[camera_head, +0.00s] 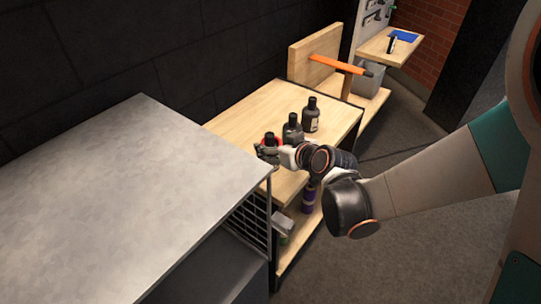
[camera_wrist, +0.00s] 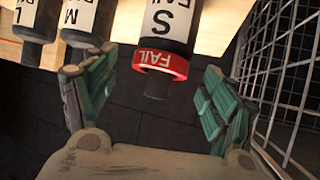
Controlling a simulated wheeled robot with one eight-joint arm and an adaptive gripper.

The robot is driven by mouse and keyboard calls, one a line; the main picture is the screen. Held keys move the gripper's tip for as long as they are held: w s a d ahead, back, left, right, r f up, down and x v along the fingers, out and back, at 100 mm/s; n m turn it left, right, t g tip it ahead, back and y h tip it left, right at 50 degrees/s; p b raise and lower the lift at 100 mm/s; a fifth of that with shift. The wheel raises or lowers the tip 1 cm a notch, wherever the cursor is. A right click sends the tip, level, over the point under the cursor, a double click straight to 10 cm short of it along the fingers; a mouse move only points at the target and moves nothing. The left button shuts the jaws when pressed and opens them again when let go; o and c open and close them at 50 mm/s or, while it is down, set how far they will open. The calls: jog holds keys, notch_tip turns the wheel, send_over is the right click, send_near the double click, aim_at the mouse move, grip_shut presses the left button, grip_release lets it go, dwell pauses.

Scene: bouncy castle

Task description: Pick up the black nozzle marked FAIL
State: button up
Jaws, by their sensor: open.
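The black nozzle marked FAIL (camera_wrist: 172,25) shows in the wrist view with a white label reading S and a red band lettered FAIL near its end. In the head view only its dark top and some red (camera_head: 270,138) show behind my gripper (camera_head: 269,153). My gripper is open, and in the wrist view its two green-padded fingers (camera_wrist: 157,80) stand on either side of the nozzle's narrow black end, apart from it. Two similar black nozzles, labelled M (camera_wrist: 82,22) and L (camera_wrist: 36,20), stand to the left in the wrist view.
The nozzles stand near the edge of a wooden bench (camera_head: 240,110). A grey metal-topped unit (camera_head: 140,190) with a wire grid side (camera_wrist: 285,75) is close by. A purple item (camera_head: 309,198) sits on the lower shelf. Open floor (camera_head: 410,250) lies at the right.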

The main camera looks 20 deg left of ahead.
aim_at(272, 143)
jog(key=b+x, duration=0.1)
jog(key=x, duration=0.3)
jog(key=shift+s+a+r, duration=0.1)
jog(key=shift+r, duration=0.05)
jog(key=shift+c, duration=0.4)
grip_shut()
jog(key=shift+r, duration=0.15)
